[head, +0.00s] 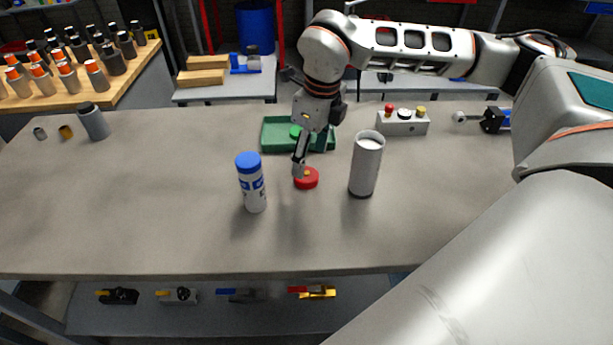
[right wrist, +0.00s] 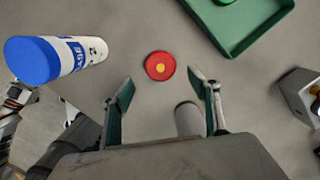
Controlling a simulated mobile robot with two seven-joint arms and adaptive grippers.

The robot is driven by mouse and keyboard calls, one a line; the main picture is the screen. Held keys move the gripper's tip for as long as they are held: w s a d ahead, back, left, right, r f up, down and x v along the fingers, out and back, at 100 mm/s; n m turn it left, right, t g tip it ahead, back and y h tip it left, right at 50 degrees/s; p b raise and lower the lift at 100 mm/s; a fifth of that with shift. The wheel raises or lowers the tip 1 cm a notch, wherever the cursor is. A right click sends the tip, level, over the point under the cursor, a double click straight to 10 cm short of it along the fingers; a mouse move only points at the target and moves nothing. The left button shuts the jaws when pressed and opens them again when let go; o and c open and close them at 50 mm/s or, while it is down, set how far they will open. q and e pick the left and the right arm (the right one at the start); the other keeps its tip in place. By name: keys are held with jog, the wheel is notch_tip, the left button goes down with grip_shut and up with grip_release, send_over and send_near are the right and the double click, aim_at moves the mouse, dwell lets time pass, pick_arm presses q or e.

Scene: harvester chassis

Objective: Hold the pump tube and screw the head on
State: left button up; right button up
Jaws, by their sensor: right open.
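The pump tube (head: 366,165), a light grey open-topped cylinder, stands upright on the grey table. A red disc (head: 307,178) with a yellow centre, possibly the pump head, lies flat to its left. My right gripper (head: 299,166) points down close to the disc. In the right wrist view its fingers (right wrist: 166,90) are apart, and the disc (right wrist: 160,66) shows beyond their tips with nothing held. A pale cylinder (right wrist: 188,118), possibly the tube, shows beside the right finger, partly hidden by the gripper.
A white bottle with a blue cap (head: 252,183) stands left of the disc. Behind are a green tray (head: 271,143) holding a green piece and a grey button box (head: 402,125). A grey cylinder (head: 94,122) stands far left. The table's left front is clear.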

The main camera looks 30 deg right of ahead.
aim_at(307, 172)
jog(key=f, duration=0.2)
jog(key=w+f, duration=0.1)
jog(key=f, duration=0.2)
jog(key=shift+a+f, duration=0.1)
jog(key=c, duration=1.3)
